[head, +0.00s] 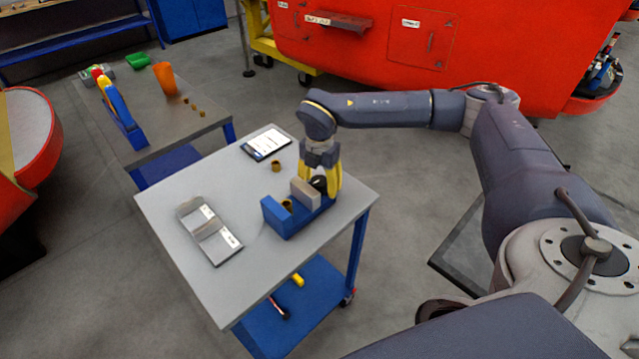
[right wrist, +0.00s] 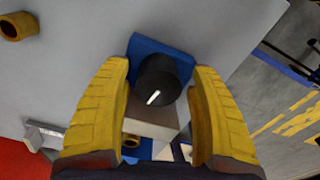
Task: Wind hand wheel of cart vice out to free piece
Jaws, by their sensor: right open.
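The blue vice (head: 277,221) stands on the grey cart top, with a light grey jaw block (head: 304,194). A small brass ring-shaped piece (head: 287,206) sits between that block and the blue end jaw; whether both touch it I cannot tell. Its brass also shows in the right wrist view (right wrist: 131,141). The black round hand wheel (right wrist: 158,82), with a white mark, is at the vice's other end. My right gripper (right wrist: 162,70) is open, its yellow fingers on either side of the wheel, with visible gaps. My left gripper is not in view.
On the cart top (head: 165,200) lie a tablet (head: 266,145), a loose brass ring (head: 276,166) and a grey folding case (head: 210,232). A second table (head: 160,140) stands behind left with an orange cup (head: 164,79). Cart top between case and vice is clear.

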